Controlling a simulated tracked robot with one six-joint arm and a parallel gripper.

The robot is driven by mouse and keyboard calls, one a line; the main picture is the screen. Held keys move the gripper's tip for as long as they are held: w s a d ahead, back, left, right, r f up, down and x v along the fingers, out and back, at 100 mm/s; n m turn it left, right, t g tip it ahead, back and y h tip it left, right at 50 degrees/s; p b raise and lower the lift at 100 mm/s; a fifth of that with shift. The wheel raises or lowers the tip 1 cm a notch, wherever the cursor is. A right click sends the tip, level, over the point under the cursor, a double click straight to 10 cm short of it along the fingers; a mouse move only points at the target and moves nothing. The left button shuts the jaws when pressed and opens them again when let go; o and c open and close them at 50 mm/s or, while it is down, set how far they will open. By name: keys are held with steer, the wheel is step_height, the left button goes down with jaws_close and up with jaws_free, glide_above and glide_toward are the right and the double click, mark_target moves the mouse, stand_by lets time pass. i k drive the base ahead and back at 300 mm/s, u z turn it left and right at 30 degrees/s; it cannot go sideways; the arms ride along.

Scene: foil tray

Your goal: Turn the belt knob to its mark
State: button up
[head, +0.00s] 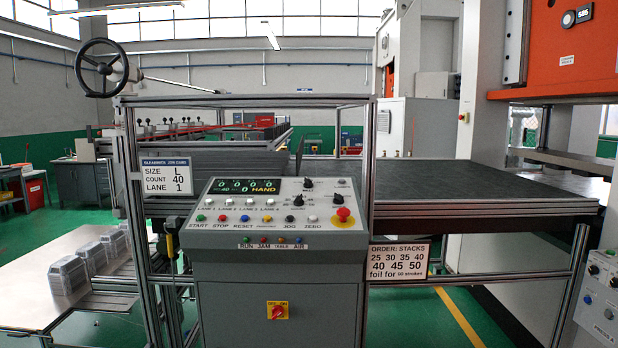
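A grey control console (275,265) stands in the middle of the head view. Its sloped panel carries black pointer knobs, one at the upper right (308,183) and one just below it (298,200). Their labels are too small to read, so I cannot tell which is the belt knob or where its mark lies. The green display (247,186) shows zeros, 40 and the word HAND. My gripper is not in view.
A red mushroom button (343,214) sits at the panel's right, with coloured push buttons along its lower edge. A dark belt table (470,185) lies to the right. Foil trays (68,275) are stacked at left. A black handwheel (103,67) stands upper left.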

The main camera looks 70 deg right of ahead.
mark_target(308, 183)
steer(key=z, duration=1.85)
steer(key=i, duration=1)
